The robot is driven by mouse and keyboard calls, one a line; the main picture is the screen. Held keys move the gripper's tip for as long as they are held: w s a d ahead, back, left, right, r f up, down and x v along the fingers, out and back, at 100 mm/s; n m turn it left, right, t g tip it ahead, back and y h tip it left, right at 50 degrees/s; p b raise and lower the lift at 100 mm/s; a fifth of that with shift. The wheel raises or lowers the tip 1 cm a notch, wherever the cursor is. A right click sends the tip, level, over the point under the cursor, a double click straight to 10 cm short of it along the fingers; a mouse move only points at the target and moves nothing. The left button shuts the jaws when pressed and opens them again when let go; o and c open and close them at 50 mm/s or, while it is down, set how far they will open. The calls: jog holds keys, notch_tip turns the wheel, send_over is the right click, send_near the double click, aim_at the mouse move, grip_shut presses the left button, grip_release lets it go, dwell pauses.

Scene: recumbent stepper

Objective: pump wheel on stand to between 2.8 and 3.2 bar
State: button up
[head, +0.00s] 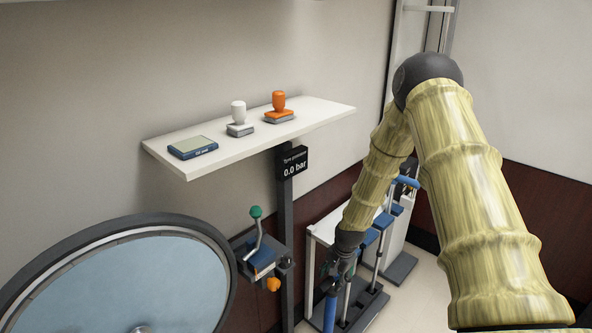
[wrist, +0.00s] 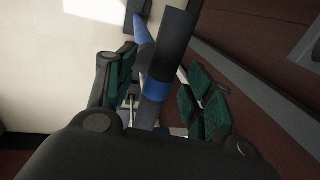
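The wheel (head: 165,275), a large disc with a dark tyre and pale blue face, stands at the lower left in the head view. A black display (head: 293,163) on the post reads "Tyre pressure 0.0 bar". Upright pumps with blue parts stand right of the post; one blue part (head: 383,220) shows beside my arm. My gripper (head: 340,268) is low, just above a blue upright part (head: 330,312). In the wrist view, its green-padded fingers (wrist: 158,92) are spread either side of a dark bar with a blue band (wrist: 156,90). Gaps show beside the bar; contact is unclear.
A white wall shelf (head: 240,150) holds a blue device (head: 192,147), a white-handled stamp (head: 239,118) and an orange-handled stamp (head: 279,107). A green-knobbed lever (head: 256,228) and an orange knob (head: 273,284) sit on a bracket between wheel and post. Floor shows at lower right.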

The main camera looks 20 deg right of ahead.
grip_shut()
jog(key=shift+r+p, duration=2.6)
jog(key=shift+r, duration=0.95)
notch_tip(320, 180, up, 6)
jog(key=p, duration=0.5)
jog(key=shift+f+b, duration=2.2)
jog(key=shift+f, duration=1.65)
jog(key=shift+f+b, duration=1.4)
jog(key=shift+f, duration=1.2)
